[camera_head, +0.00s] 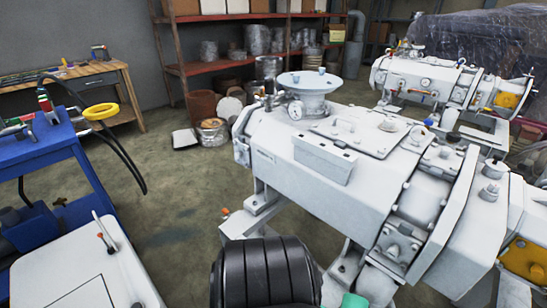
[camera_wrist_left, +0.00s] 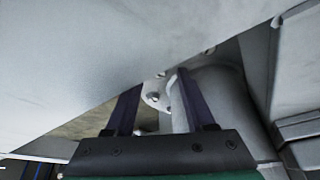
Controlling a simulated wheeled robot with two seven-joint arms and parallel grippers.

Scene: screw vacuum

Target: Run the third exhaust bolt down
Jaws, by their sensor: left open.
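The white screw vacuum pump (camera_head: 330,190) fills the middle of the head view. In the left wrist view its pale underside (camera_wrist_left: 130,50) hangs over the fingers. A grey-white pipe with a flange (camera_wrist_left: 215,95) stands below it. Small bolt heads show on the flange, one bolt (camera_wrist_left: 153,97) between the fingers and another (camera_wrist_left: 209,50) further up right. Which of them is the third exhaust bolt I cannot tell. My left gripper (camera_wrist_left: 158,80) is open, its two dark fingers pointing at the flange, with nothing clearly held. The head view hides its fingers. My right gripper is not in view.
A white cabinet top (camera_head: 75,275) is at the lower left. A second pump (camera_head: 430,80) stands behind right. The floor (camera_head: 170,200) between cart and pump is clear.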

